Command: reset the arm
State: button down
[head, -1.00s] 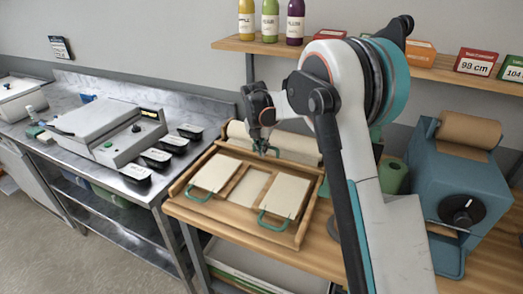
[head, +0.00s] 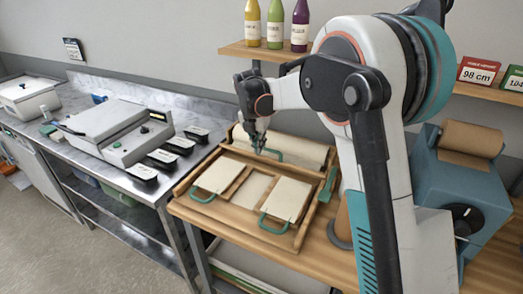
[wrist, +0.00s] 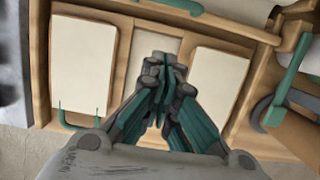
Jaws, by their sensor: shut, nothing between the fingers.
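My gripper (head: 258,146) hangs above the back part of a wooden tray (head: 240,222), near the roll of pale paper. Its fingers are together with nothing between them. In the wrist view my gripper (wrist: 165,72) points at the middle of the tray, between two pale boards. The left board (head: 219,176) and the right board (head: 287,199) lie in the tray, each with a green handle. A pale strip (head: 252,187) shows between them. The paper roll (head: 300,150) lies along the tray's back edge, with another green handle by it.
A steel counter (head: 75,125) with a grey press (head: 118,130) and several black containers (head: 160,158) stands to the left. A blue paper dispenser (head: 445,180) stands at the right. A shelf with bottles (head: 275,25) and price signs (head: 480,72) runs behind my arm.

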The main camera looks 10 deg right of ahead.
jog(key=s+d+r+m+t+b, duration=0.1)
jog(key=s+r+m, duration=0.35)
jog(key=s, duration=0.25)
jog(key=s+d+r+m+t+y, duration=0.1)
jog(key=s+r+m, duration=0.2)
jog(key=s+m, duration=0.25)
jog(key=s+d+r+m+b, duration=0.1)
jog(key=s+r+m, duration=0.25)
jog(key=s, duration=0.45)
jog(key=s+f+m+t, duration=0.1)
jog(key=s+f+m, duration=0.1)
jog(key=s+m, duration=0.3)
jog(key=s+d+f+m+t+b, duration=0.1)
jog(key=s+f+m, duration=0.1)
jog(key=s+m, duration=0.3)
jog(key=s+f+m+t, duration=0.1)
jog(key=s+f+m, duration=0.2)
jog(key=s+m, duration=0.2)
jog(key=s, duration=0.3)
jog(key=shift+d+y, duration=0.25)
jog(key=shift+y, duration=0.15)
jog(key=shift+s, duration=0.1)
